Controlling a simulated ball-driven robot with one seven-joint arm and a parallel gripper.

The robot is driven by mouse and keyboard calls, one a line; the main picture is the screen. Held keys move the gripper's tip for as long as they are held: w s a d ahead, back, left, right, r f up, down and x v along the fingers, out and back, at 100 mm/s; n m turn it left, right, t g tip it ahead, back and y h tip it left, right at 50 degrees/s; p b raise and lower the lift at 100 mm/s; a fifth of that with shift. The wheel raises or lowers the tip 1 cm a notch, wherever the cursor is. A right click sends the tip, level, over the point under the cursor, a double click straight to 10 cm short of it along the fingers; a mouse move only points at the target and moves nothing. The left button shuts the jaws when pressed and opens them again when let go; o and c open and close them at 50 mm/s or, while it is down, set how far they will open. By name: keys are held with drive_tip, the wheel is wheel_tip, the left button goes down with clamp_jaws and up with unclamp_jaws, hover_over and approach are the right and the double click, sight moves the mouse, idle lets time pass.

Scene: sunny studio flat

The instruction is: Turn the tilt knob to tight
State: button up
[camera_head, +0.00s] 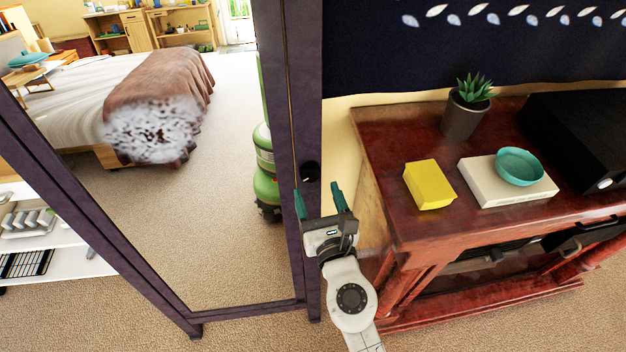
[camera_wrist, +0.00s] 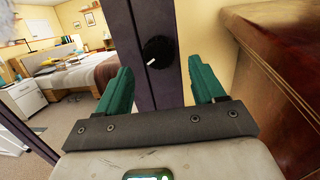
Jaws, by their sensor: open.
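The tilt knob is a round black knob (camera_wrist: 157,52) with a white pointer mark, set on the dark purple upright of the mirror frame. In the wrist view its pointer slants, with the white end at lower left. In the head view the knob (camera_head: 310,171) shows just above my fingertips. My gripper (camera_wrist: 161,85) is open, its two teal fingers apart, with the knob beyond the gap between them and nothing held. My gripper also shows in the head view (camera_head: 319,190), close to the upright. I cannot tell how far the fingertips are from the knob.
A reddish wooden cabinet (camera_head: 375,150) stands close on the right, bearing a potted plant (camera_head: 466,108), a yellow box (camera_head: 429,184), a white box (camera_head: 485,190) with a teal bowl (camera_head: 520,166), and a black box. The mirror glass (camera_head: 215,240) reflects a bed and carpet on the left.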

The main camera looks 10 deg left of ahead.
sight(312, 179)
drive_tip(key=shift+x, duration=2)
drive_tip(key=c, duration=1)
drive_tip(key=shift+c, duration=0.2)
